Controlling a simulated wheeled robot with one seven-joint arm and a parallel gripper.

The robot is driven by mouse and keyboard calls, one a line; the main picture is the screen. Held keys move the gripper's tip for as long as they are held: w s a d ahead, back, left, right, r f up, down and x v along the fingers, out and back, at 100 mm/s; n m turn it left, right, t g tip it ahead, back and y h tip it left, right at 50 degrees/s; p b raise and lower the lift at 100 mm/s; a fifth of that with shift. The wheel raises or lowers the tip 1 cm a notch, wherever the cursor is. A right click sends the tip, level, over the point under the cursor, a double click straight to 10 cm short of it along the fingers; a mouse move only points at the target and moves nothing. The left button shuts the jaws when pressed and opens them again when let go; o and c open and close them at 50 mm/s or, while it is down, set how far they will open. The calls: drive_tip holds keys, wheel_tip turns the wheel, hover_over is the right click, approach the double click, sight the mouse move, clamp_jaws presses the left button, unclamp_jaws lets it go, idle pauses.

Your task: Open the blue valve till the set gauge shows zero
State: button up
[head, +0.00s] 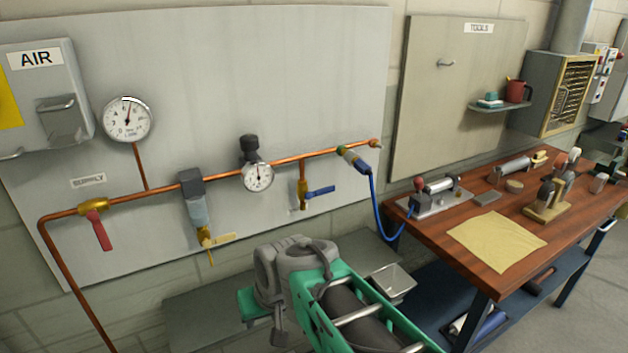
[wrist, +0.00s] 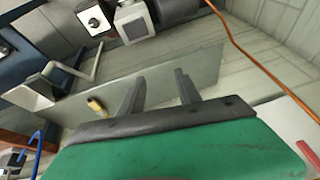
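The blue valve (head: 320,191) is a lever on a brass body under a short copper branch. Its lever points right, nearly level, crosswise to the upright branch. A small round gauge (head: 258,178) with a black knob above it sits on the pipe to its left; its needle points about straight up. I cannot read its numbers. A larger gauge (head: 127,119) stands higher left, its needle just right of upright. My gripper (wrist: 160,76) has its two fingers apart with nothing between them. In the head view my arm's end is below the blue valve, clear of it; the fingers are not clear there.
A red lever (head: 99,229) and a yellow lever (head: 220,240) hang on the copper piping to the left. A blue hose (head: 378,205) loops from the pipe's right end to the wooden bench (head: 420,228). A low grey shelf (head: 200,310) lies below the panel.

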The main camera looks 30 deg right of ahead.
drive_tip(key=w+d+m+t+y+b, duration=0.1)
drive_tip(key=w+d+m+t, duration=0.35)
drive_tip(key=w+d, duration=0.65)
drive_tip(key=m+t+h, duration=0.3)
drive_tip(key=m+t, duration=0.6)
drive_tip(key=m, duration=0.3)
approach(327, 189)
drive_tip(key=shift+g, duration=0.25)
drive_tip(key=w, duration=0.3)
drive_tip(key=w+d+f+b, duration=0.1)
drive_tip(key=w, duration=0.1)
drive_tip(key=shift+w, duration=0.35)
drive_tip(key=shift+w+d+r+m, duration=0.1)
drive_tip(key=shift+w+r+m, duration=0.15)
drive_tip(key=shift+w+r, duration=0.05)
drive_tip(key=w, duration=0.3)
drive_tip(key=w+p, duration=0.1)
drive_tip(key=w, duration=0.3)
drive_tip(key=shift+d, duration=0.25)
drive_tip(key=shift+c, duration=0.4)
clamp_jaws()
